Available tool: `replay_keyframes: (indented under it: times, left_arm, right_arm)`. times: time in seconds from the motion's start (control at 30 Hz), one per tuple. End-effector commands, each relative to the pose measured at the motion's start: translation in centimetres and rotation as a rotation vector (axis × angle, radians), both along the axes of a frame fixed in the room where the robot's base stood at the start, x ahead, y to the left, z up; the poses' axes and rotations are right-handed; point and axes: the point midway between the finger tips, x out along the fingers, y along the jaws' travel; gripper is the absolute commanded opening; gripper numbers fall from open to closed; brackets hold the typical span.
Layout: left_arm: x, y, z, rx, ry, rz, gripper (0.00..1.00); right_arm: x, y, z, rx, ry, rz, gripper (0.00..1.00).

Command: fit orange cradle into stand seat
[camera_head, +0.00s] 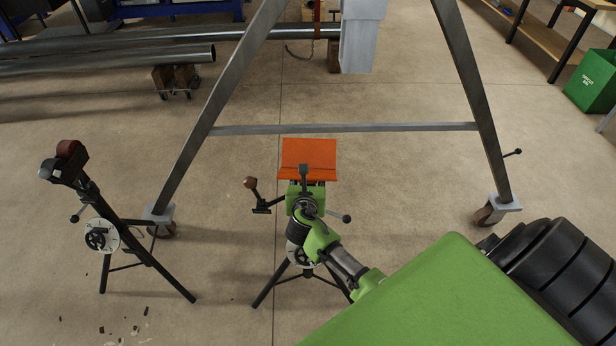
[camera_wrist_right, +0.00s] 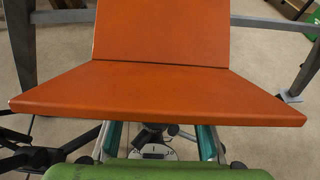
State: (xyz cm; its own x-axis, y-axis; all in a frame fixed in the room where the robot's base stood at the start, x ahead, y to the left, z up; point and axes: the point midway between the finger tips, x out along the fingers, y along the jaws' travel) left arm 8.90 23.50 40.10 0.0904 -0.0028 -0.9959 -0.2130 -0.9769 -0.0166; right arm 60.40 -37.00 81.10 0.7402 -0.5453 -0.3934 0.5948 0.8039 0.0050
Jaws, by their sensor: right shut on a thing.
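The orange cradle (camera_head: 308,158) is a bent plate with two faces meeting at a fold. It also fills the upper middle of the right wrist view (camera_wrist_right: 160,85). My right gripper (camera_head: 307,184) is shut on the cradle at its near side; its teal-padded fingers (camera_wrist_right: 158,132) go under the near edge. The middle tripod stand (camera_head: 268,290) is below and partly behind my right arm. Its seat is hidden by the cradle and gripper, so I cannot tell whether the cradle touches it. My left gripper is in neither view.
Another tripod stand (camera_head: 140,255) with dark red rollers (camera_head: 68,149) is at the left. A grey A-frame on casters (camera_head: 345,128) spans behind the cradle. Long steel pipes (camera_head: 110,63) lie at the back left. A green bin (camera_head: 592,82) is at the far right.

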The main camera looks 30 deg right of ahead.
Motion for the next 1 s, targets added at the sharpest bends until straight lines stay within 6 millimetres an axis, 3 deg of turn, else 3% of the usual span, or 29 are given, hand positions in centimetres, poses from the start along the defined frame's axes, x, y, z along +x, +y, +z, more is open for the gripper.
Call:
replay_keyframes:
  times: [0.53, 0.57, 0.6, 1.0]
  left_arm:
    - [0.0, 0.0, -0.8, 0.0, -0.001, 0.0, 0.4]
    - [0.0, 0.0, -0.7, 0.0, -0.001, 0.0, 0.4]
    - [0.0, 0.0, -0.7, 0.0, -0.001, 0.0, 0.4]
    - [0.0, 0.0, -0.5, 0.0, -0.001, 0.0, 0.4]
  right_arm:
    - [0.1, 0.0, -1.0, -0.003, -0.003, 0.001, 0.0]
    - [0.1, 0.0, -0.9, -0.002, -0.004, 0.002, 0.46]
    - [0.1, 0.0, -0.9, -0.002, -0.004, 0.002, 0.56]
    - [-0.2, 0.1, -1.1, 0.001, 0.003, 0.0, 0.58]
